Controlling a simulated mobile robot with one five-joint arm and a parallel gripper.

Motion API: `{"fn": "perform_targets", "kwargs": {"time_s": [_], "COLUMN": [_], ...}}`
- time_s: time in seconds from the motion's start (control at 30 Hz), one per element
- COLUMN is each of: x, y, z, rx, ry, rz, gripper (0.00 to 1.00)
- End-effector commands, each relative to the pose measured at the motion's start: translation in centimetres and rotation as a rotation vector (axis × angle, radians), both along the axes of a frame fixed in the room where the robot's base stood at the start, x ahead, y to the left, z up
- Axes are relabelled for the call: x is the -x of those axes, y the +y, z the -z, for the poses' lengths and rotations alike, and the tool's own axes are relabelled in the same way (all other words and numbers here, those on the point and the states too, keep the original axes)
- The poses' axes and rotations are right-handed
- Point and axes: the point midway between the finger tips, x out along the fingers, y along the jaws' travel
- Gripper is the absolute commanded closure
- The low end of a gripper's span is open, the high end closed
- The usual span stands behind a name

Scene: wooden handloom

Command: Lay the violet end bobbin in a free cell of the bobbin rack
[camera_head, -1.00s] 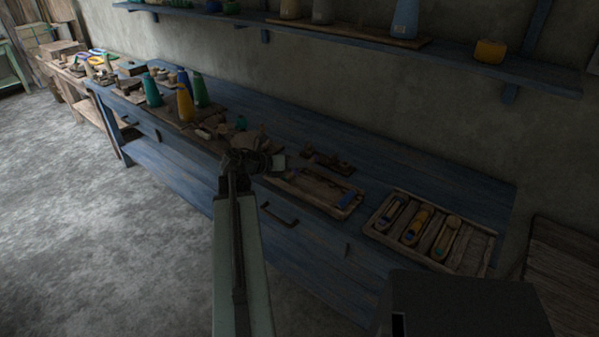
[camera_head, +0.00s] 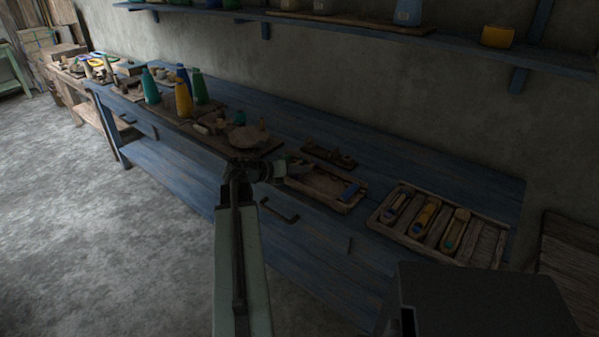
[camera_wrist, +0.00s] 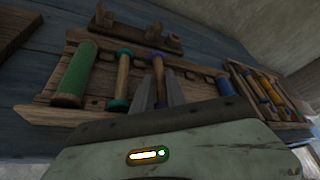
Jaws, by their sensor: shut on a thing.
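The violet end bobbin (camera_wrist: 159,57) shows its violet end between and beyond the fingers of my gripper (camera_wrist: 157,82) in the wrist view. My gripper is shut on it, and the fingers hide part of its body. In the head view my gripper (camera_head: 280,168) is at the left end of a shallow wooden tray, and the bobbin is too small and dark to make out. The bobbin rack (camera_head: 408,240) lies to the right on the blue bench. Its left cells hold several bobbins, and its rightmost cell looks empty. The rack also shows in the wrist view (camera_wrist: 236,72).
The shallow tray (camera_head: 318,203) has a blue piece (camera_head: 350,191) at its right end. In the wrist view a green spool (camera_wrist: 77,74) and a teal-ended bobbin (camera_wrist: 122,80) lie left of my fingers. A dark wooden block (camera_head: 328,156) lies behind. Tall cones (camera_head: 184,100) stand left.

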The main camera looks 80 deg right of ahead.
Motion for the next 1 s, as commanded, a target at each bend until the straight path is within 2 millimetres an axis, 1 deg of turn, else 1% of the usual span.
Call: {"fn": "perform_targets", "kwargs": {"time_s": [0.03,0.3,0.33,0.4,0.6,0.7,0.77,1.0], "x": [0.0,0.1,0.1,0.1,0.2,-0.1,-0.7,-4.0], "y": [0.1,0.2,0.3,0.3,0.3,0.6,1.2,4.3], "z": [0.7,0.8,0.8,0.8,0.9,0.6,0.2,-2.1], "rx": [-0.004,-0.010,-0.010,-0.010,-0.011,-0.011,-0.011,-0.002], "ry": [-0.006,-0.009,-0.009,-0.009,-0.008,-0.008,-0.007,0.000], "rz": [0.002,0.007,0.007,0.008,0.008,0.006,0.004,-0.005], "gripper": [1.00,1.00,0.75,0.58,0.58,0.58,0.58,0.58]}}
